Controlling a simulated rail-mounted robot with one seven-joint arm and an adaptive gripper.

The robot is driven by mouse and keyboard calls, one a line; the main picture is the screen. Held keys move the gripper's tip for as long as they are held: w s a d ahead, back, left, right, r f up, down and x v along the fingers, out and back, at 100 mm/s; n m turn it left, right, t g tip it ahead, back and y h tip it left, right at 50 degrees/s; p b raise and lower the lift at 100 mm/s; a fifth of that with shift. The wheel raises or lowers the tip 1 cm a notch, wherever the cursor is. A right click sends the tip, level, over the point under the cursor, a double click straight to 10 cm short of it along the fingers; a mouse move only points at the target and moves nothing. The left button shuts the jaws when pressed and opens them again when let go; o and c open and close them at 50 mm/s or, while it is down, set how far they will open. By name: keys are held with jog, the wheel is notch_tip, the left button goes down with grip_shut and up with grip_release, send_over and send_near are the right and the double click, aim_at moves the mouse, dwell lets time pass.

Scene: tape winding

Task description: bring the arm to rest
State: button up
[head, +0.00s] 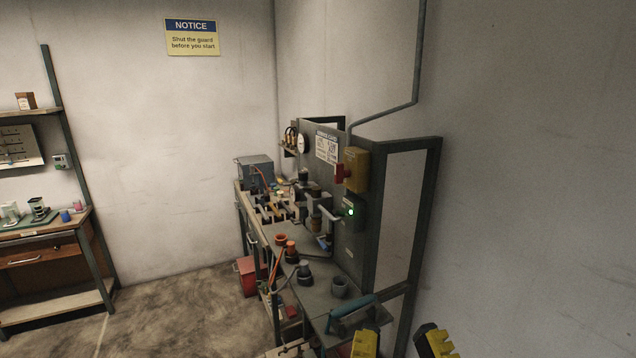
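My gripper (399,342) shows at the bottom edge of the head view, right of centre. Its two yellow and black fingers stand well apart, and I see nothing held between them. The rest of the gripper and most of the arm are below the frame. The fingers appear in front of the near end of the workbench (312,297), close to a teal-handled item (352,312) in the picture. I cannot tell the exact distance between them.
A dark panel with a metal frame (425,200) rises along the bench's right side, carrying a yellow box (356,170) and a green-lit box (352,222). Orange and grey cups stand on the bench. A shelf bench (40,236) is far left. The floor (180,310) between is clear.

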notch_tip(320, 180, up, 25)
jog(key=p, duration=2.2)
jog(key=shift+r, duration=0.15)
